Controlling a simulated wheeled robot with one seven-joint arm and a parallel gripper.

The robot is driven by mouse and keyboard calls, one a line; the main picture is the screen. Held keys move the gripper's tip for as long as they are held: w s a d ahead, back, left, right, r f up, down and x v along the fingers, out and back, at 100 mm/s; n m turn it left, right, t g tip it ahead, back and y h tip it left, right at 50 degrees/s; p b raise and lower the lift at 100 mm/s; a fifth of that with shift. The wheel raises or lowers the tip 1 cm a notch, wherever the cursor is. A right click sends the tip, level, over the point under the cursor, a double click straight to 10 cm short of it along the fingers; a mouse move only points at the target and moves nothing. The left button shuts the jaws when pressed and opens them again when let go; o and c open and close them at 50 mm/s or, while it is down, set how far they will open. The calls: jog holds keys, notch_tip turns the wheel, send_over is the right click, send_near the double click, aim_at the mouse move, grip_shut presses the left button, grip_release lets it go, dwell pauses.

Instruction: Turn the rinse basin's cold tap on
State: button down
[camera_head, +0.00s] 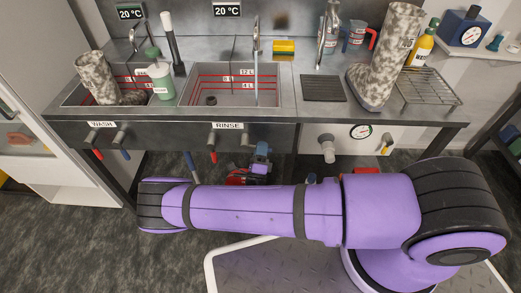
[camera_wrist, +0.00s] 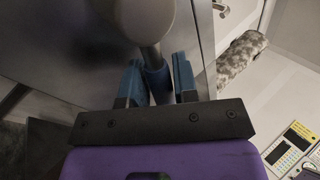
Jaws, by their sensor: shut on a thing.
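The rinse basin (camera_head: 232,101), labelled RINSE, is set in the steel bench. In the wrist view, the cold tap's blue lever (camera_wrist: 157,82) lies between the two blue fingers of my gripper (camera_wrist: 157,84), which is shut on it. The rounded grey tap body (camera_wrist: 147,20) is just beyond. In the head view my gripper (camera_head: 262,151) is small and partly hidden, below the basin front. The red-handled tap (camera_head: 213,156) hangs to its left. A thin pale vertical line shows under the rinse spout (camera_head: 256,40); I cannot tell if it is water.
Another boot (camera_head: 385,60) and a wire rack (camera_head: 428,88) stand at right. The bench front edge is close above my gripper.

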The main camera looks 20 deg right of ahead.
jog(key=shift+r+n+y, duration=0.25)
jog(key=shift+n+y, duration=0.35)
jog(key=shift+n, duration=0.2)
jog(key=c, duration=0.9)
grip_release()
jog(key=v, duration=1)
jog(key=shift+s+f, duration=0.2)
jog(key=shift+f, duration=0.2)
jog(key=shift+r, duration=0.1)
